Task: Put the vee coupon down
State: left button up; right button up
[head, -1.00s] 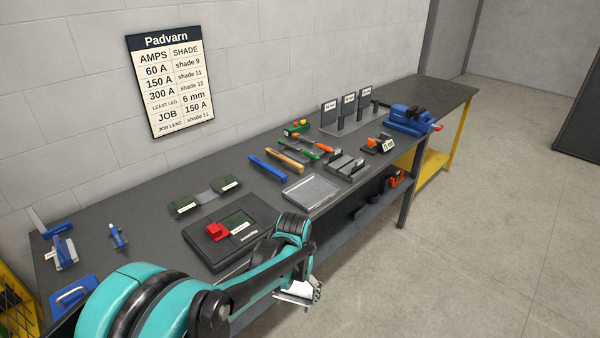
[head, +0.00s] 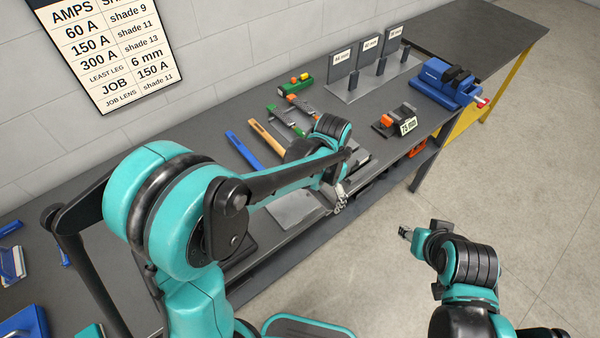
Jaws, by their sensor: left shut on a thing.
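My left gripper (head: 339,200) is over the front edge of the workbench, beside the pale metal tray (head: 293,212). It points down, and its fingers are small and partly hidden by my wrist. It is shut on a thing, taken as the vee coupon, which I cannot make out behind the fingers. Grey metal blocks (head: 361,158) show just behind my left wrist, mostly covered by it. My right gripper (head: 406,233) is out over the floor, off the bench; its finger opening is too small to read.
On the dark bench lie a blue-handled tool (head: 243,150), a wooden-handled one (head: 268,143) and green and orange clamps (head: 298,108). The floor on the right is clear.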

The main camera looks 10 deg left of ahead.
pick_arm(q)
jog(key=b, duration=0.2)
send_over(295, 198)
notch_tip(295, 198, down, 7)
jog(key=shift+r, duration=0.2)
jog(key=shift+f+b, duration=0.55)
jog(key=shift+f, duration=1.5)
jog(key=shift+f, duration=0.15)
jog(key=o, duration=1.4)
